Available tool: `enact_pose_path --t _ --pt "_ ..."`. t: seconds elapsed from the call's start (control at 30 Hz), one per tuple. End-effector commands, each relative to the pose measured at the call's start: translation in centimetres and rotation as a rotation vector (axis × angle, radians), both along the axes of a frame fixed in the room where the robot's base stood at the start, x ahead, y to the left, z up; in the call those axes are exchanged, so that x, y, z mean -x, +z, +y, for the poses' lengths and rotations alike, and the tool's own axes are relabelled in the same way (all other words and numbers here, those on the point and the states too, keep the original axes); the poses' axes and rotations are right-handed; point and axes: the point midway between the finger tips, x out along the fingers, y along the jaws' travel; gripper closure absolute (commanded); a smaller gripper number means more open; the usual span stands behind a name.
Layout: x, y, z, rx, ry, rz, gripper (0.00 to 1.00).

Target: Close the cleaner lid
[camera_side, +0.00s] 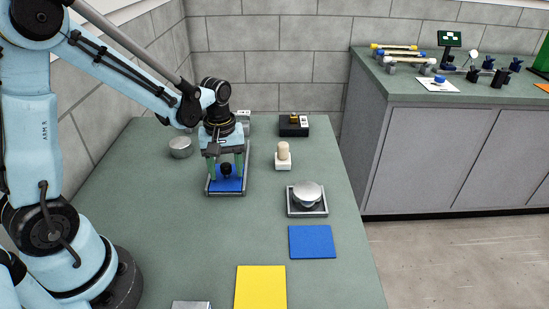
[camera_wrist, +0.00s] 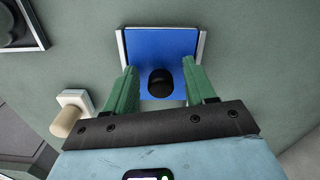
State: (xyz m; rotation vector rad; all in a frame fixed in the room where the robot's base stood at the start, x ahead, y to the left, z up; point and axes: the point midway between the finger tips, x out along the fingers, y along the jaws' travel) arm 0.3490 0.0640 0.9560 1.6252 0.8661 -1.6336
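The cleaner shows in the side view as a narrow tray with a grey metal frame (camera_side: 244,178), left of the table's middle. Its flat blue lid (camera_side: 229,186) carries a round black knob (camera_side: 226,170). In the wrist view the blue lid (camera_wrist: 160,50) lies between two pale rails (camera_wrist: 202,48), with the black knob (camera_wrist: 159,82) near its lower edge. My gripper (camera_wrist: 162,75) points down over the lid with its green fingers apart, one on each side of the knob. A gap shows between the knob and each finger. In the side view my gripper (camera_side: 226,164) hides the tray's far part.
A white block with a beige peg (camera_side: 283,157) stands close on the right. Beyond it is a black box (camera_side: 293,126). A tray with a silver disc (camera_side: 307,194), a blue mat (camera_side: 312,242) and a yellow mat (camera_side: 260,287) lie nearer. A metal tin (camera_side: 180,147) stands left.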

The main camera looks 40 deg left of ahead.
Motion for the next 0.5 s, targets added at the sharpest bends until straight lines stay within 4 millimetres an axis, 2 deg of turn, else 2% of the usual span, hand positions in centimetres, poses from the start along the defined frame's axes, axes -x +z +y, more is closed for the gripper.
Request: enact_pose_path --t 0.27,0.37,0.5 --pt "-0.1 0.2 0.2 -0.003 0.002 -0.002 0.45" --pt "-0.1 0.8 0.2 -0.003 0.002 -0.002 0.45" --pt "-0.1 2.5 0.1 -0.003 0.002 -0.002 0.45"
